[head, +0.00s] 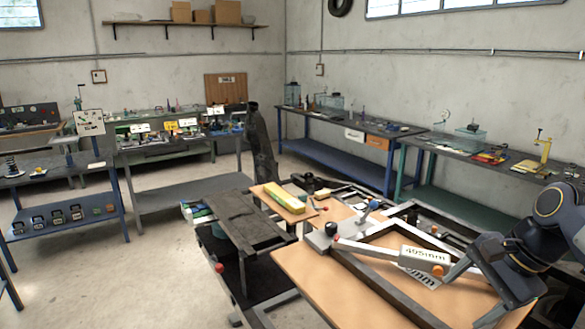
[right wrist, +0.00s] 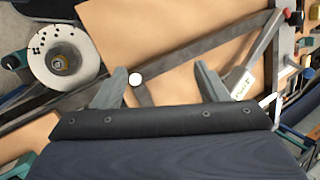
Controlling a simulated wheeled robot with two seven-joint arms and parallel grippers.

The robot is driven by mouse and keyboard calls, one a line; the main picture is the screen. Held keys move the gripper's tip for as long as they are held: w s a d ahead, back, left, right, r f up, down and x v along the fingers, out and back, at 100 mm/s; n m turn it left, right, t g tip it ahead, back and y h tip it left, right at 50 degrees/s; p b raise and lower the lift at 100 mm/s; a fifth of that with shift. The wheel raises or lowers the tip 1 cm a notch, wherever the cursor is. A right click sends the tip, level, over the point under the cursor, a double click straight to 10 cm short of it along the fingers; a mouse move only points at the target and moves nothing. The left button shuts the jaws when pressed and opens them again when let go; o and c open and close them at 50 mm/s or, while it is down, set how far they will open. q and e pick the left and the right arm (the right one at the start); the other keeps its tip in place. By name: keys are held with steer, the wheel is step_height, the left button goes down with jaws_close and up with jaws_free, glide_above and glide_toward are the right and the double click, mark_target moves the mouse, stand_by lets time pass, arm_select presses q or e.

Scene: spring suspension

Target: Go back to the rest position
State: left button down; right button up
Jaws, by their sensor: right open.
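My right gripper (head: 480,292) is at the lower right of the head view, over the near wooden board (head: 330,290). In the right wrist view its two grey fingers (right wrist: 161,85) are spread apart with nothing held between them. A pale lever with a printed label (head: 425,258) lies across the dark metal frame (head: 385,285), just left of the gripper. The lever and its label also show in the right wrist view (right wrist: 245,82), beyond the right finger. My left gripper does not show.
A yellow-green block (head: 284,196) lies on a smaller wooden board behind. A dark-topped bench (head: 245,222) stands left of the frame. In the right wrist view a white round part (right wrist: 64,57) sits at the upper left. Bare floor (head: 150,270) lies at left.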

steer(key=s+a+f+n+t, duration=0.2)
steer(key=s+a+f+n, duration=1.1)
steer(key=s, duration=0.2)
steer(key=shift+s+a+n, duration=0.25)
steer(key=shift+a+n, duration=0.05)
steer(key=shift+a, duration=0.05)
